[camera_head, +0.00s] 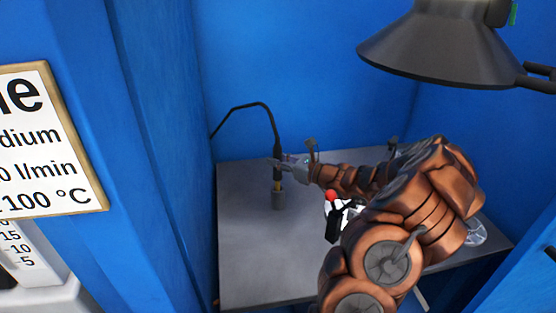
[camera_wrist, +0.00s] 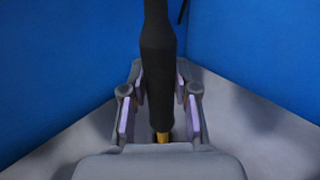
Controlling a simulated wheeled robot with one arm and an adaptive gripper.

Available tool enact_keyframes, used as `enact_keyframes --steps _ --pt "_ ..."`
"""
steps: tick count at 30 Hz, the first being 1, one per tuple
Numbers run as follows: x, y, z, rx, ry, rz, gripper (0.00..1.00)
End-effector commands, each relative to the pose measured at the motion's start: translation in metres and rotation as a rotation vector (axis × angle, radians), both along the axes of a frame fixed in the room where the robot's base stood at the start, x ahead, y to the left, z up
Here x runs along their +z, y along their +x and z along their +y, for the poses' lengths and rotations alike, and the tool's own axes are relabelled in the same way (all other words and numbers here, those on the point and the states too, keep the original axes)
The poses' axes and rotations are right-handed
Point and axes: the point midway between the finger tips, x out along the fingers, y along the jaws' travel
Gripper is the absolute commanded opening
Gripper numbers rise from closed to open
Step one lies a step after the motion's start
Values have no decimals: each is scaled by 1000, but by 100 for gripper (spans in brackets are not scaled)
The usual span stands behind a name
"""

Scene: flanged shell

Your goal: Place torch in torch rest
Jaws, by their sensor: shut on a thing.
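The torch (camera_head: 276,146) is black with a brass-coloured lower part and a dark hose at its top. It stands about upright. My gripper (camera_head: 279,164) is shut on its body from the right. In the wrist view the torch (camera_wrist: 158,62) runs down between the two finger pads of my gripper (camera_wrist: 160,108), with the brass part showing below.
The grey table (camera_head: 250,260) is clear at its front left. A red-knobbed clamp (camera_head: 332,207) and a metal part lie partly hidden behind my arm. Blue walls (camera_head: 300,60) enclose the table. A dark hood (camera_head: 440,50) hangs at upper right.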

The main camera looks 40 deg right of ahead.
Motion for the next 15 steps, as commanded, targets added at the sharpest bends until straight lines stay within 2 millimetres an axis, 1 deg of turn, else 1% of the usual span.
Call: enact_keyframes --steps 15 --pt "-10 0 0 0 1 -2 0"
